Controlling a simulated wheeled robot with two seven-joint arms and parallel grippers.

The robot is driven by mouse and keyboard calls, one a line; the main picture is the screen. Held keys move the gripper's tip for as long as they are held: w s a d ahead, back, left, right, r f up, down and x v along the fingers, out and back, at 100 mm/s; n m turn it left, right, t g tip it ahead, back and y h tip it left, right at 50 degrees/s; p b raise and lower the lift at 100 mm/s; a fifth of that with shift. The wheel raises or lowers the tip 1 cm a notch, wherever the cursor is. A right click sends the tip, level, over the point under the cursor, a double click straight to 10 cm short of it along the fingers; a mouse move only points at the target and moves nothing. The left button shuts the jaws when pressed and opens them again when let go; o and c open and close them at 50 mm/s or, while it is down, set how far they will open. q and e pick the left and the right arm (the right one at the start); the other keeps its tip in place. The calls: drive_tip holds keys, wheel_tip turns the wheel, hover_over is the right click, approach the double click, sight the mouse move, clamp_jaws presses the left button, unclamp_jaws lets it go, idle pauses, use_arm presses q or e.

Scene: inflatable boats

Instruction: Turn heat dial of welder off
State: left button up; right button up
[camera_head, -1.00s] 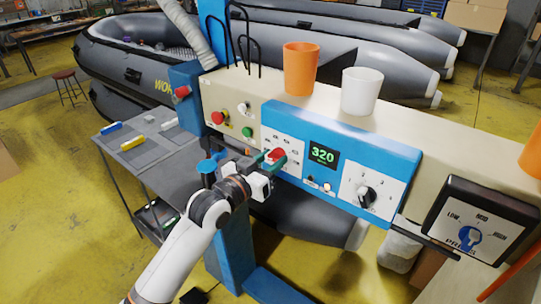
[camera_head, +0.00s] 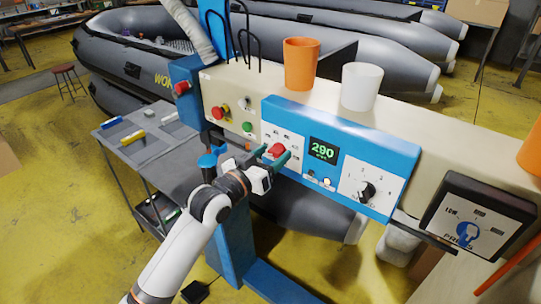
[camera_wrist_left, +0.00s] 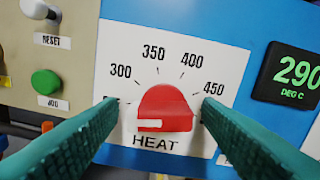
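The red heat dial (camera_wrist_left: 165,108) sits on a white scale panel (camera_wrist_left: 222,62) marked 300 to 450, with HEAT below. Its white pointer mark points left, just below a label partly hidden by a finger. The dial also shows in the head view (camera_head: 277,150), on the welder's blue control panel (camera_head: 385,146). The welder's green display (camera_head: 322,150) reads 290, in DEG C. My left gripper (camera_head: 274,157) is open, with one green finger on each side of the dial. In the wrist view, gaps show between the fingertips and the dial. My right gripper is not in view.
A black rotary knob (camera_head: 367,191) is right of the display. Green (camera_head: 247,127) and red (camera_head: 222,111) buttons are on the left. An orange cup (camera_head: 301,64) and a white cup (camera_head: 361,86) stand on top. A grey side table (camera_head: 140,150) is at left.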

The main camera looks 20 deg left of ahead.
use_arm(q)
drive_tip(key=shift+s+a+f, duration=0.15)
drive_tip(key=shift+s, duration=0.25)
drive_tip(key=b+v, duration=0.4)
drive_tip(key=v, duration=0.7)
